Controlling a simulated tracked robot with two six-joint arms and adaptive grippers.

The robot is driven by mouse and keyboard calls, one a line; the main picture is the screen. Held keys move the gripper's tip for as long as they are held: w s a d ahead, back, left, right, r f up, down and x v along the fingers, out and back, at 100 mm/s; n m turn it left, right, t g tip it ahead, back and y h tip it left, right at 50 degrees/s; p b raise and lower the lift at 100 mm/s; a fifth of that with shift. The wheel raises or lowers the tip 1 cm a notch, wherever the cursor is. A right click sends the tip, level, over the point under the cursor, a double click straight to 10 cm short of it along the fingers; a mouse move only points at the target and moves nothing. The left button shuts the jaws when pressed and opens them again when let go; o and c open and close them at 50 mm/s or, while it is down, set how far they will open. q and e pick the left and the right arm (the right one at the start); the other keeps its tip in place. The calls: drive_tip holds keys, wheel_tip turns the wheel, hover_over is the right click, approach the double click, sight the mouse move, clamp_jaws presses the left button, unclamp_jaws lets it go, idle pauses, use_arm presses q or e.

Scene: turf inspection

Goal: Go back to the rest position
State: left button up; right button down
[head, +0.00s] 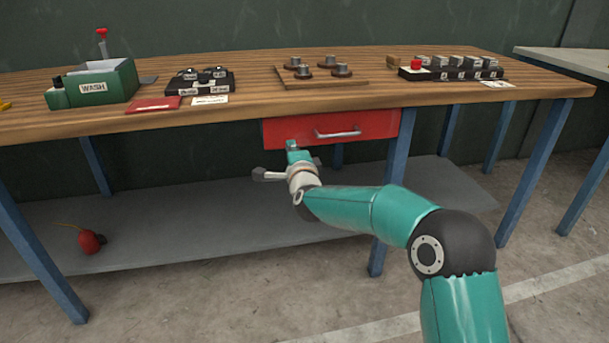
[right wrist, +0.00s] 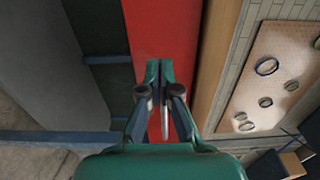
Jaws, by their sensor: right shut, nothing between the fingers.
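My right gripper (head: 292,148) is shut and empty, in front of the left part of the red drawer (head: 380,126) under the workbench. In the right wrist view its fingertips (right wrist: 159,75) are together before the red drawer front (right wrist: 160,30). The drawer's silver handle (head: 338,133) lies to the right of the gripper in the head view. In the right wrist view a thin pale bar, apparently the handle (right wrist: 164,118), shows between the finger links. I cannot tell whether anything touches. My left gripper is in neither view.
The wooden benchtop (head: 240,112) overhangs the drawer and carries a green WASH box (head: 107,80), a peg board (head: 300,83) and a black rack (head: 455,74). Blue legs (head: 385,200) and a grey lower shelf (head: 200,235) with a red object (head: 90,242) are below. Open floor lies in front.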

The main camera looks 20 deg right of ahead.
drive_tip(key=s+a, duration=0.1)
drive_tip(key=s, duration=0.7)
wheel_tip(320, 180, down, 17)
drive_tip(key=s+d+g, duration=0.2)
drive_tip(key=g, duration=0.1)
drive_tip(key=s+a+f+n+g+y, duration=0.1)
drive_tip(key=s+f+n+g, duration=0.15)
drive_tip(key=s+f, duration=0.4)
drive_tip(key=s+a+f+n+g+y, duration=0.2)
drive_tip(key=s+f+g, duration=0.1)
drive_tip(key=f, duration=0.7)
drive_tip(key=s+a+f+n+g+y, duration=0.1)
drive_tip(key=s+a+f+n+g, duration=0.15)
drive_tip(key=s+f, duration=0.35)
drive_tip(key=s+a+f+n+g+y, duration=0.1)
drive_tip(key=s+a+f+n+g, duration=0.2)
drive_tip(key=s, duration=0.5)
drive_tip(key=s+a+f+n+g+y, duration=0.25)
drive_tip(key=s+n, duration=0.45)
drive_tip(key=s, duration=0.6)
wheel_tip(320, 180, up, 34)
drive_tip(key=p, duration=3.4)
drive_tip(key=shift+a+r+n+g+h, duration=0.15)
drive_tip(key=shift+a+n+g+h, duration=0.1)
drive_tip(key=shift+n+g+h, duration=0.15)
